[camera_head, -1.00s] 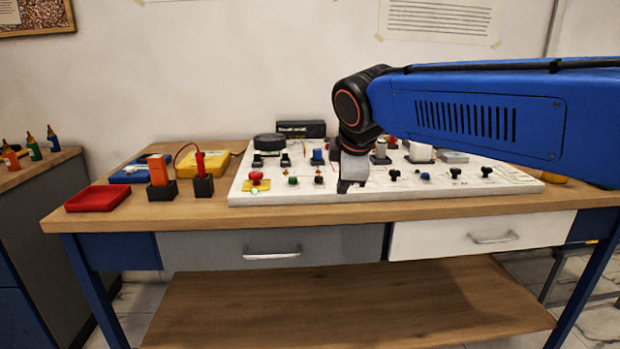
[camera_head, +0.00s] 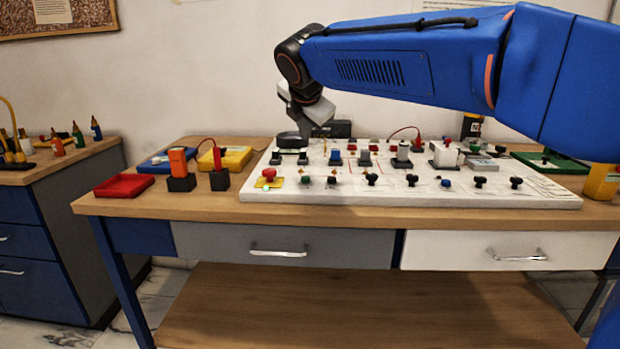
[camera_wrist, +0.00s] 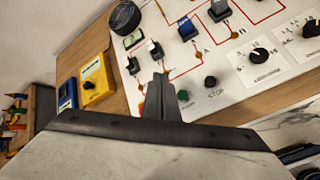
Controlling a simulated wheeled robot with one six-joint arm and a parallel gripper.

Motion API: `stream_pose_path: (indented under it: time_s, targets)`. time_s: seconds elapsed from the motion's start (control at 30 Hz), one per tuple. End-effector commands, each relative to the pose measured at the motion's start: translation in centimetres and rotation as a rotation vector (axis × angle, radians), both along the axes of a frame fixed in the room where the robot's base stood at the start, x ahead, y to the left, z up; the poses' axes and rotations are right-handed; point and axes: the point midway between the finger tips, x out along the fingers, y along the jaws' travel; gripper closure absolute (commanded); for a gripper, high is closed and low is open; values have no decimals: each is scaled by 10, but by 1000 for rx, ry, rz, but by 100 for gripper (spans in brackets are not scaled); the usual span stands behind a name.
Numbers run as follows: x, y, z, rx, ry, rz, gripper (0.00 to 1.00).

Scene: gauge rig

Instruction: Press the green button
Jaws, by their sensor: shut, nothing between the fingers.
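The green button (camera_head: 305,180) is a small round knob on the front left part of the white panel (camera_head: 400,198). It also shows in the wrist view (camera_wrist: 183,95), just right of my fingers, with a black button labelled STOP (camera_wrist: 210,82) beside it. My gripper (camera_head: 304,130) is shut and empty, and points down above the panel's back left part in the head view. Its fingers (camera_wrist: 160,80) hide part of the panel near the green button in the wrist view. My gripper looks apart from the button; the exact height is hard to tell.
A red mushroom button (camera_head: 269,173) on a yellow plate is left of the green button. Several black knobs line the panel's front. Switches and a black round part (camera_head: 289,140) stand behind. A red tray (camera_head: 124,185) and probe holders (camera_head: 181,183) are at left.

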Motion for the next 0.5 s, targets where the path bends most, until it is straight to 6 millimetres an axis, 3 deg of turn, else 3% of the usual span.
stream_pose_path:
  time_s: [0.27,0.5]
  targets:
    - [0,-1,-1,1,1,-2,100]
    - [0,-1,-19,2,2,-3,100]
